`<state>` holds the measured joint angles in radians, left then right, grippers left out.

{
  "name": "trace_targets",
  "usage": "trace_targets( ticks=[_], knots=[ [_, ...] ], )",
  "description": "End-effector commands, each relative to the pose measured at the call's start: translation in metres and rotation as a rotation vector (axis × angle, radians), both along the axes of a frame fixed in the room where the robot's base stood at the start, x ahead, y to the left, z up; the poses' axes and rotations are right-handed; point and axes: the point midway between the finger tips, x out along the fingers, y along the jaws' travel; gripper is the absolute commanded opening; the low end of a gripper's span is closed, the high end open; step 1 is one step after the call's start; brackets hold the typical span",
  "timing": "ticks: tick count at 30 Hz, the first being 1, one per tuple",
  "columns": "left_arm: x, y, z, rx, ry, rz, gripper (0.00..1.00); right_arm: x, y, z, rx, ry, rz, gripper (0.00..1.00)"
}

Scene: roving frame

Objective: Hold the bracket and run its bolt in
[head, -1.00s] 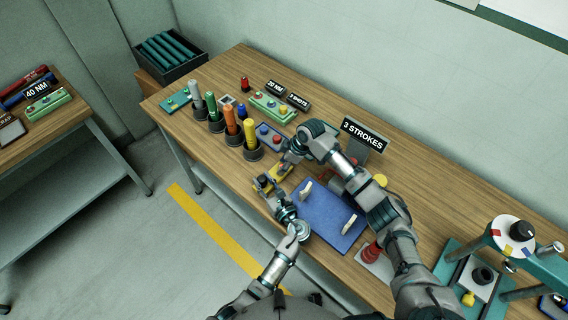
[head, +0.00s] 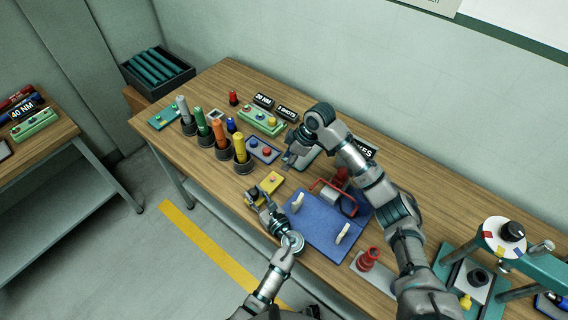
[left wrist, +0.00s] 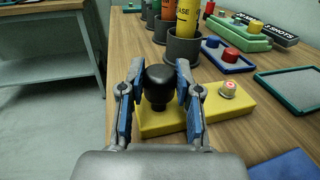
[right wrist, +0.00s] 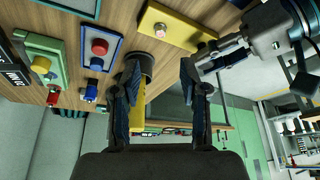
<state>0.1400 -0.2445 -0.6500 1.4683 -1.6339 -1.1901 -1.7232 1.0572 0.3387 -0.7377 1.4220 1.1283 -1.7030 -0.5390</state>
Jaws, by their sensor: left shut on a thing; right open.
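The bracket is a yellow block (head: 270,184) near the table's front edge. In the left wrist view the bracket (left wrist: 224,108) has a black knob (left wrist: 158,84) and, farther right, a round red-and-white bolt head (left wrist: 228,89). My left gripper (head: 254,196) is shut on the black knob, with a finger on each side of it (left wrist: 156,95). My right gripper (head: 289,160) is open and empty, behind the bracket. In the right wrist view (right wrist: 158,75) the bolt head (right wrist: 160,30) lies above its fingertips, apart from them. Whether the bolt is seated is unclear.
Cups with coloured markers (head: 242,160) stand left of my right gripper. A blue mat (head: 318,222) with white pegs and a red-handled tool (head: 330,190) lies to the right.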

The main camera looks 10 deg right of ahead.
Motion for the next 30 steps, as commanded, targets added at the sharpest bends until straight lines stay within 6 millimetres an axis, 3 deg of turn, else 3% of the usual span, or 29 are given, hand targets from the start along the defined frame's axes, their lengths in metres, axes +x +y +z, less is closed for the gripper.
trace_targets(
  ticks=[11, 18, 23, 26, 30],
  knots=[
    [-0.001, 0.000, -0.004, 0.000, 0.008, -0.001, 0.00, 0.001, 0.005, 0.001, -0.013, 0.017, -0.021, 0.44],
    [-0.001, 0.000, -0.004, -0.001, 0.008, -0.002, 0.00, 0.011, 0.043, 0.003, -0.209, 0.161, -0.293, 0.44],
    [-0.001, 0.000, -0.004, 0.000, 0.008, -0.002, 0.00, 0.014, 0.053, 0.008, -0.324, 0.192, -0.460, 0.44],
    [-0.001, 0.000, -0.004, 0.000, 0.008, 0.000, 0.00, 0.014, 0.052, 0.002, -0.348, 0.196, -0.499, 0.44],
    [-0.001, 0.001, -0.004, 0.000, 0.007, 0.002, 0.00, 0.013, 0.052, -0.021, -0.350, 0.197, -0.501, 0.44]
  ],
)
